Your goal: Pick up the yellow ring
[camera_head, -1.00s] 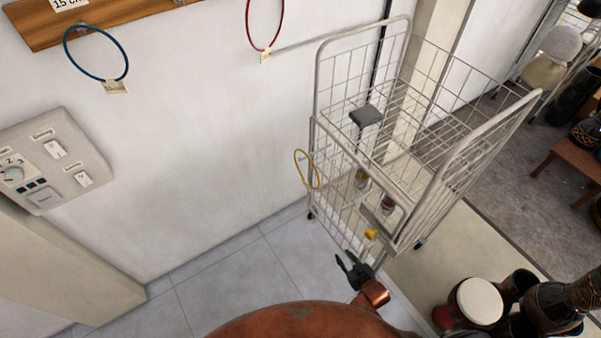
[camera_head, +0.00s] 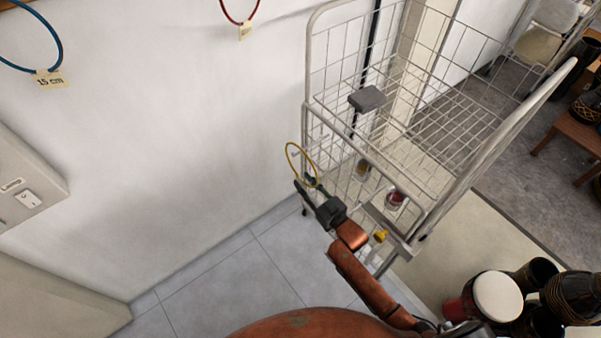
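The yellow ring (camera_head: 288,154) is a thin hoop at the left side of the wire cart, near the white wall. My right gripper (camera_head: 307,183) is at the ring's lower edge, with its dark fingers apart, one on either side of that edge as seen from here. The fingers partly cover the bottom of the ring. I cannot tell whether they touch it. My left gripper is not in view.
The wire cart (camera_head: 465,165) stands close to the right of my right gripper, with a grey block (camera_head: 367,99) at its side. A blue ring (camera_head: 58,42) and a red ring (camera_head: 229,17) hang on the wall. Drums (camera_head: 497,297) stand at lower right. The tiled floor (camera_head: 225,275) is clear.

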